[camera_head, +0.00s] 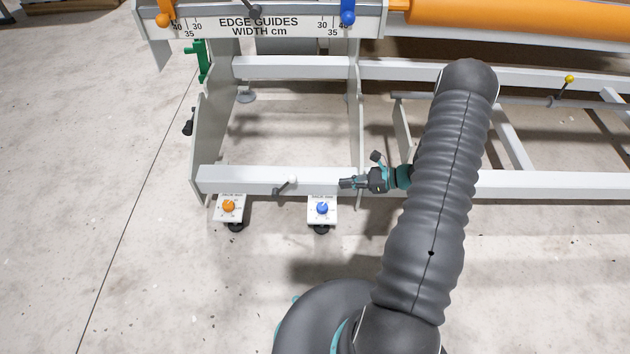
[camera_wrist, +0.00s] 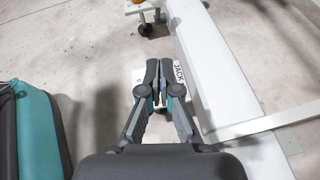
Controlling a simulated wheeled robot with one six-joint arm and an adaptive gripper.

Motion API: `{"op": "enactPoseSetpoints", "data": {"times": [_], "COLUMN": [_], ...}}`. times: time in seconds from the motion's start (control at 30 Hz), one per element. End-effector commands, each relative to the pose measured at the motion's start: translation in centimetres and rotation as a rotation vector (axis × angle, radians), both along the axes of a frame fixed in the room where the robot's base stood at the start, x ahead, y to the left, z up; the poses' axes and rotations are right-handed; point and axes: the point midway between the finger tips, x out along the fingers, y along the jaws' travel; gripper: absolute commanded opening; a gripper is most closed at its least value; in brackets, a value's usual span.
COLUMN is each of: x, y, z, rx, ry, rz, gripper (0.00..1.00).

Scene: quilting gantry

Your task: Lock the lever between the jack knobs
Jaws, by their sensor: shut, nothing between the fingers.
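My gripper (camera_head: 345,183) is shut and empty, right of the lever and just above and right of the blue knob. In the wrist view the shut fingers (camera_wrist: 158,68) cover most of the blue knob's plate (camera_wrist: 179,72). The lever is not clear there.
The white lower rail (camera_head: 240,180) runs behind the knobs. Black feet (camera_head: 322,229) stand below the plates. The edge-guide panel (camera_head: 260,25), with orange and blue knobs and a black lever, is above. The floor in front and left is clear.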

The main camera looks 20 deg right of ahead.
Motion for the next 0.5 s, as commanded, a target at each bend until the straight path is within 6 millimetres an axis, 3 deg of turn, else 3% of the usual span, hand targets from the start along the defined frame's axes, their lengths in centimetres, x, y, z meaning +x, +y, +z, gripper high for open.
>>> {"op": "enactPoseSetpoints", "data": {"times": [0.17,0.5], "x": [0.7,3.2], "y": [1.6,6.8], "z": [-0.7,-3.0], "rx": [0.001,0.0], "ry": [0.001,0.001], "rz": [0.004,0.005], "gripper": [0.0,0.0]}}
